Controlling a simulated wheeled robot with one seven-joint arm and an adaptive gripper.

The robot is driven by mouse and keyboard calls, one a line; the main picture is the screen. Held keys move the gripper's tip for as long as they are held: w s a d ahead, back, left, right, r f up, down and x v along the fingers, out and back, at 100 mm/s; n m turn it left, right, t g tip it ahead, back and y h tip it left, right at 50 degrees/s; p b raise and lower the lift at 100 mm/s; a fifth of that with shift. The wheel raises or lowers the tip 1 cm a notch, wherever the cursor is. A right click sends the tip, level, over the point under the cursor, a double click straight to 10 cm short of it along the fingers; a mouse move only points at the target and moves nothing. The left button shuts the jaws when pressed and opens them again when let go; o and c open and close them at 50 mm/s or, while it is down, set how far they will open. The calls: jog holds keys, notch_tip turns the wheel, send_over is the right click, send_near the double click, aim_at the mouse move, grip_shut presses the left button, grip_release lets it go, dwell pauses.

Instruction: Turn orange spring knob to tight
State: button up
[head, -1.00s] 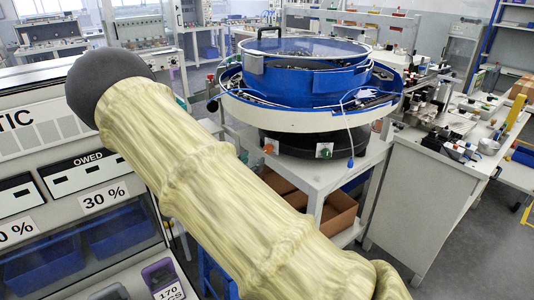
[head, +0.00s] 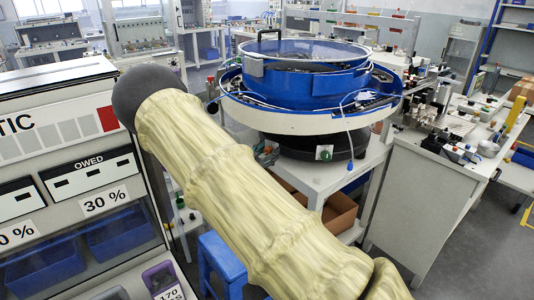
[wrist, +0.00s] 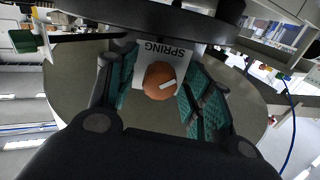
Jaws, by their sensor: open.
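The orange spring knob (wrist: 158,72) shows in the wrist view on a white plate marked SPRING (wrist: 166,48), which appears upside down. A short white mark on the knob slants up to the right. My gripper (wrist: 160,88) is open, with one teal-padded finger on each side of the knob. I cannot tell whether a pad touches it. In the head view the gripper shows as a small dark green patch (head: 266,152) beside the bowl feeder's black base (head: 310,146).
The blue bowl feeder (head: 312,82) stands on a white table (head: 330,172), with a green knob (head: 324,152) on its base. A blue stool (head: 222,258) stands below. A grey cabinet (head: 70,112) fills the left side, and a cluttered bench (head: 425,160) the right.

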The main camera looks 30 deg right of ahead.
jog(key=shift+c, duration=0.2)
jog(key=c, duration=1)
